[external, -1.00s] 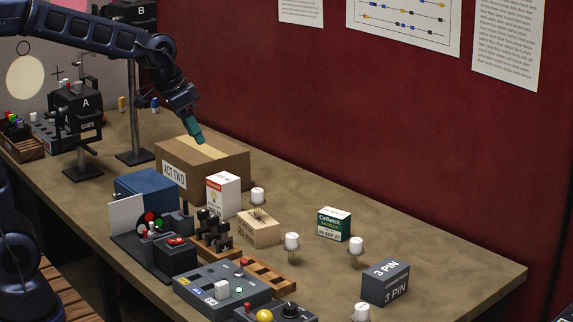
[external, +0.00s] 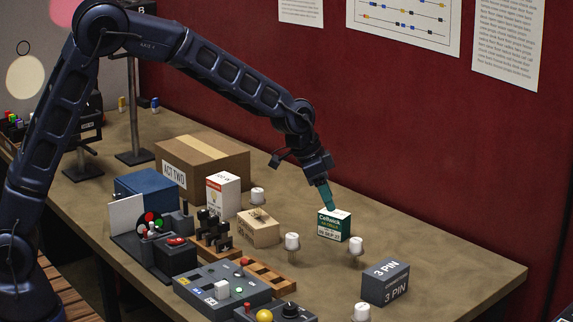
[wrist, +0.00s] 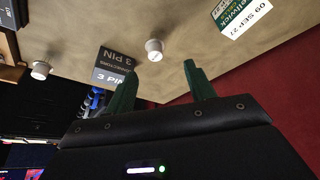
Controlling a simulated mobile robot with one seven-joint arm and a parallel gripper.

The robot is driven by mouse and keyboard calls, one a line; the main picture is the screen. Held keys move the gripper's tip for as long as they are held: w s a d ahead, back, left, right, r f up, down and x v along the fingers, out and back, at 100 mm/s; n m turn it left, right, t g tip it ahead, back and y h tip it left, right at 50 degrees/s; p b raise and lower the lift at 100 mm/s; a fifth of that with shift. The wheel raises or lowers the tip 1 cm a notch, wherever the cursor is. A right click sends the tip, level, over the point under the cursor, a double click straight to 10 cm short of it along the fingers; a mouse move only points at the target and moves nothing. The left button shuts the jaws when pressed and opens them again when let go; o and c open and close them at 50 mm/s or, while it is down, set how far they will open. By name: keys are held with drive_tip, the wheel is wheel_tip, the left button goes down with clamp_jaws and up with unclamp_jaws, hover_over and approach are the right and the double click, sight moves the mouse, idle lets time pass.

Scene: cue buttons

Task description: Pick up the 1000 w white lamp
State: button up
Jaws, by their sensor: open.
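Several small white cylindrical lamps with pins stand on the table. One lamp (external: 356,245) is right of the Colwick box, one (external: 292,241) is left of it, one (external: 258,195) is by the red-and-white carton, and one (external: 361,312) is at the bottom edge. No wattage marking is readable on any of them. My gripper (external: 326,207) is open and empty, its green fingertips at or just above the Colwick box. In the wrist view my gripper (wrist: 160,70) shows spread fingers, with one lamp (wrist: 154,50) just beyond the gap and another lamp (wrist: 40,70) at left.
A grey 3 PIN box (external: 386,283) stands front right. A cardboard ACT TWO box (external: 205,168), a wooden block (external: 258,228) and control panels (external: 222,290) crowd the left. The back right table is clear.

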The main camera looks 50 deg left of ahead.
sight(357, 240)
drive_tip(key=x, duration=0.3)
drive_tip(key=d+x, duration=0.1)
drive_tip(key=x, duration=0.6)
drive_tip(key=shift+w+d+r, duration=0.1)
drive_tip(key=shift+w+d, duration=0.3)
drive_tip(key=shift+d, duration=0.1)
drive_tip(key=shift+d+x, duration=0.15)
drive_tip(key=shift+x, duration=1.15)
drive_tip(key=shift+d+x, duration=0.1)
drive_tip(key=shift+x, duration=1.2)
drive_tip(key=shift+r, duration=0.1)
drive_tip(key=c, duration=0.8)
